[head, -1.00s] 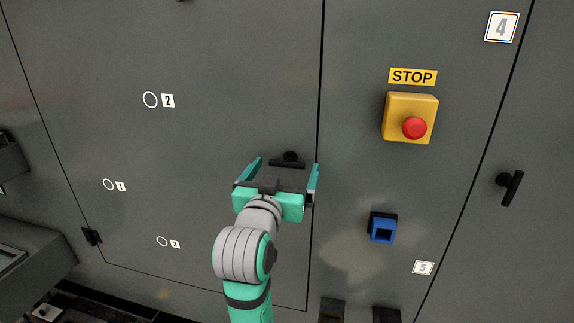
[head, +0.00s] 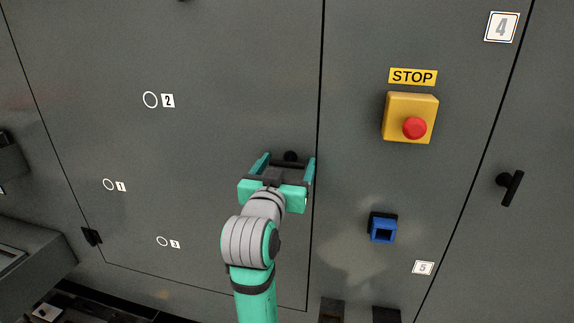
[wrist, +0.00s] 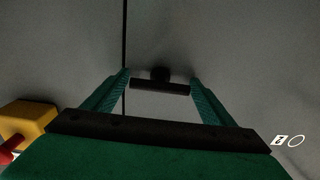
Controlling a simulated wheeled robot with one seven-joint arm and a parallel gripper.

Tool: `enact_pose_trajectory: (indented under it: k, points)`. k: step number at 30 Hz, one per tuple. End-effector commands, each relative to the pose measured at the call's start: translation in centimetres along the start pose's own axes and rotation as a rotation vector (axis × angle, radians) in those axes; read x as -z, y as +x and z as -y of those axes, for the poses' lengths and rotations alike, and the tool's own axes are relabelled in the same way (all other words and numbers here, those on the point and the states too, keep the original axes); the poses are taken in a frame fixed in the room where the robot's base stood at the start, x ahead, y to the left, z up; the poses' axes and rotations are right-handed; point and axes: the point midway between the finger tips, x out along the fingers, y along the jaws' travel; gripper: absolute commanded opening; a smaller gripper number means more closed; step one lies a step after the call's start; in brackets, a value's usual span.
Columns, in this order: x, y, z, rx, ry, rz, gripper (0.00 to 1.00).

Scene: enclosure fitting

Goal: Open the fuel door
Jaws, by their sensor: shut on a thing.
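A large grey door (head: 215,140) with labels 1, 2 and 3 fills the left and middle of the head view. No fuel marking is visible on it. Its black T-shaped handle (head: 291,156) sits near its right edge. My gripper (head: 287,161) reaches up to this handle from below. In the wrist view the handle (wrist: 160,85) lies crosswise between the two green fingers, one at each end of its bar. My gripper is shut on the handle. The door looks flush with the panel beside it.
Right of the seam are a yellow box with a red stop button (head: 414,127), a blue socket (head: 382,230) and another black handle (head: 510,188). A hinge (head: 91,236) sits at the lower left of the door. Dark equipment stands at the left edge.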

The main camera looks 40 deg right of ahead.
Motion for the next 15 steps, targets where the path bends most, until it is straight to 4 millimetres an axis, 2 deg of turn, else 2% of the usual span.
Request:
enact_pose_trajectory:
  k: [8,15]
  points:
    - [-0.06,-0.04,0.11,0.002,0.115,0.002,0.56]
    - [-0.04,-0.05,0.17,0.003,0.310,0.001,0.56]
